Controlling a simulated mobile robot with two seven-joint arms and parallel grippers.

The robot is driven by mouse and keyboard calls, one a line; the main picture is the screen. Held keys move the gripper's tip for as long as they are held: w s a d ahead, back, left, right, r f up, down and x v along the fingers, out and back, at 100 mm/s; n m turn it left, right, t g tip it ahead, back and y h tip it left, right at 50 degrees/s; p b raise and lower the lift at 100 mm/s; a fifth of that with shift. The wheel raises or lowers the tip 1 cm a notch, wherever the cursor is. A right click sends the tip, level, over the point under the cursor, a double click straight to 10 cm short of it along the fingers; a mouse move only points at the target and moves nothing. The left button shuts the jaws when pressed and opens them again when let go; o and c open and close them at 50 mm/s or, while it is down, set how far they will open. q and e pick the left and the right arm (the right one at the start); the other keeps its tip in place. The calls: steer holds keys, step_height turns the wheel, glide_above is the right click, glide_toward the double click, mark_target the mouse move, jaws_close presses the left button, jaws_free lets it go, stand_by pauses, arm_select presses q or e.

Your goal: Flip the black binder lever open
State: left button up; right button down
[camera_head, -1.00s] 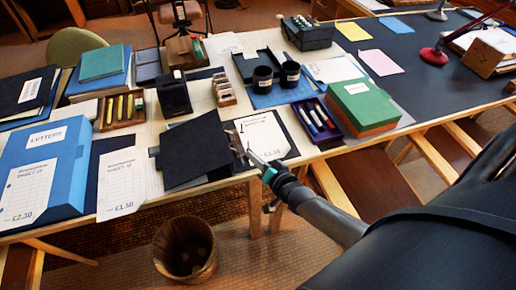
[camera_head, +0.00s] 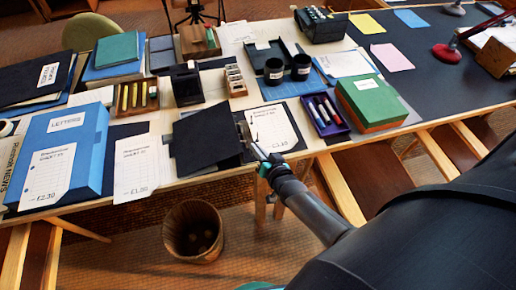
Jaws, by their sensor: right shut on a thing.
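The black binder (camera_head: 203,142) lies open near the front edge of the pale table, its dark cover folded out to the left. A white printed sheet (camera_head: 274,129) lies on its right side. The small metal lever mechanism (camera_head: 243,130) sits between cover and sheet. My right gripper (camera_head: 254,149) reaches in from the lower right, with its fingertips at the lever by the sheet's left edge. It is shut on the lever, though the fingers partly hide it and the lever's angle is too small to read. My left gripper is not in view.
A purple pen tray (camera_head: 321,116) and a green box (camera_head: 371,101) stand right of the binder. Two black cups (camera_head: 300,67) stand behind it. A blue letters box (camera_head: 62,150) is at left. A bin (camera_head: 193,232) stands on the floor below.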

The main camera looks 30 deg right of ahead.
steer(key=c, duration=1.2)
jaws_free()
steer(key=shift+c, duration=0.2)
steer(key=shift+s, duration=0.1)
steer(key=p+v, duration=0.3)
steer(key=v, duration=1.2)
steer(key=shift+p, duration=0.35)
